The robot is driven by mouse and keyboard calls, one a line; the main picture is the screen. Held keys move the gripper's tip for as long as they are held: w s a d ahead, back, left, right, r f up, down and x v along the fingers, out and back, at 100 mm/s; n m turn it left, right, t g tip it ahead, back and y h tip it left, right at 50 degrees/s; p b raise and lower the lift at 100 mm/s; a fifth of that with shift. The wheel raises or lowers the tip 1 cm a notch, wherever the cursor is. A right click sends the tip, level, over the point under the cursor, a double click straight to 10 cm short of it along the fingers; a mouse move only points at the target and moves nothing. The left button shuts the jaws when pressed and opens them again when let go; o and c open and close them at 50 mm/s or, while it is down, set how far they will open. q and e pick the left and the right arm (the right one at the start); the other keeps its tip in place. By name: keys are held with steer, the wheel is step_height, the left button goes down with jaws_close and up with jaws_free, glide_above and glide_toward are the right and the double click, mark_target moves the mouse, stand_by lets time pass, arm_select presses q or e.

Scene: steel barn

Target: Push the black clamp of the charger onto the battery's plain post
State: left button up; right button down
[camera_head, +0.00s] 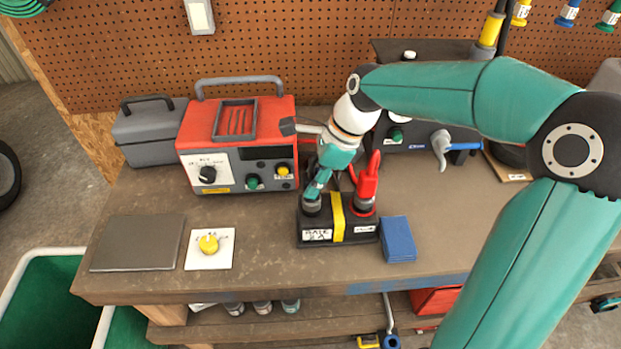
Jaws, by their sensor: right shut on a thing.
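The battery (359,230) is a dark box with a yellow strap and white labels on the bench. The red clamp (368,183) stands upright over its right post. The left, plain post shows only as a dark round shape (312,207) below my right gripper (315,192). My right gripper points down at that post from above and is shut on the black clamp, which is mostly hidden by the fingers. I cannot tell whether the clamp touches the post. The charger (222,122) is a red and grey box with a handle, behind and left of the battery. My left gripper is not in view.
A blue cloth-like block (398,239) lies just right of the battery. A white card with a yellow knob (209,245) and a dark flat plate (138,243) lie at the front left. A grey toolbox (148,133) stands left of the charger. The pegboard (120,60) closes the back.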

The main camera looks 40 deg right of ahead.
steer(key=c, duration=0.8)
jaws_free()
steer(key=shift+o, duration=0.2)
steer(key=v, duration=1.1)
steer(key=shift+d+r, duration=0.15)
steer(key=shift+r, duration=0.2)
steer(key=shift+s, duration=0.1)
step_height(320, 180, up, 5)
steer(key=p, duration=0.5)
